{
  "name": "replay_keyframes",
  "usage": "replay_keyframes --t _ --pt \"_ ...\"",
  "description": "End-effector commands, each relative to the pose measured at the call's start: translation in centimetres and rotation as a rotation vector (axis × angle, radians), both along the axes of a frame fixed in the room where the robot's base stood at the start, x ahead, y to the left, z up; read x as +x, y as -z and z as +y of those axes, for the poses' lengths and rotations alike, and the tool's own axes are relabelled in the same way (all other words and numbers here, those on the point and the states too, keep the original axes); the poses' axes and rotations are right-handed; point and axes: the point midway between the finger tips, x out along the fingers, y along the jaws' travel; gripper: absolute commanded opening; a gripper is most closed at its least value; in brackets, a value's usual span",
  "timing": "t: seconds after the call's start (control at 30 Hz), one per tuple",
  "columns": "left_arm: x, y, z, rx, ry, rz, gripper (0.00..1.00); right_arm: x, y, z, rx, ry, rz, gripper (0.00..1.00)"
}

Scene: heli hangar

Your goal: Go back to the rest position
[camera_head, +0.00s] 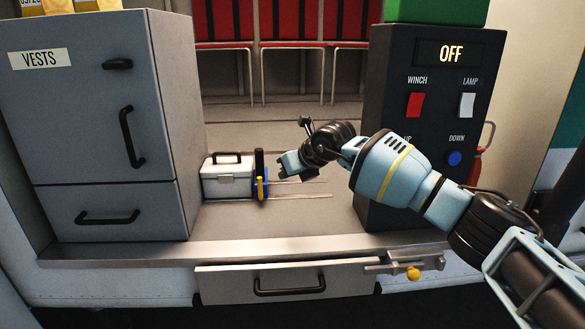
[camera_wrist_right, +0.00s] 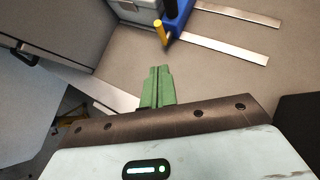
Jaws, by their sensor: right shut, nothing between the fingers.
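My right gripper (camera_head: 285,170) reaches in from the right in the head view, over the floor between the grey cabinet and the dark control box. In the right wrist view its green fingers (camera_wrist_right: 157,87) are together with nothing between them. It is apart from the white case and the blue tool beyond it. My left gripper is not in view.
A grey cabinet (camera_head: 80,120) marked VESTS stands left. A dark control box (camera_head: 385,110) reading OFF stands right, partly behind my right arm. A white case (camera_head: 226,182) and a blue stand with a yellow part (camera_head: 260,170) sit between. A drawer (camera_head: 240,285) is below the metal edge.

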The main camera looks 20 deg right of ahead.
Motion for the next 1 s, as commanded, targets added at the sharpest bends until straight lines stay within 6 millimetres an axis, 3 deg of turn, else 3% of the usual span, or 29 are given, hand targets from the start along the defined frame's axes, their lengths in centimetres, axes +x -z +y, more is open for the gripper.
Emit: replay_keyframes --t 0.27,0.63,0.77,0.9,1.0 --pt "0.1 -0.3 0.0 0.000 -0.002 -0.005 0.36 -1.4 -1.3 -0.5 -0.001 0.000 0.002 0.00" --pt "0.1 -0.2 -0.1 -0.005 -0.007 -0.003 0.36 -1.7 -0.5 0.3 0.021 -0.015 0.012 0.00" --pt "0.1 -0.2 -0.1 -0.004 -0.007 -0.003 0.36 -3.1 2.7 3.9 0.131 -0.079 0.059 0.00" --pt "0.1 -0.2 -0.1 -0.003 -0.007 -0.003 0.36 -6.5 7.7 9.9 0.373 -0.171 0.150 0.00" --pt "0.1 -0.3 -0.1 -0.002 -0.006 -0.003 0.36 -9.4 10.3 13.8 0.571 -0.208 0.214 0.00"
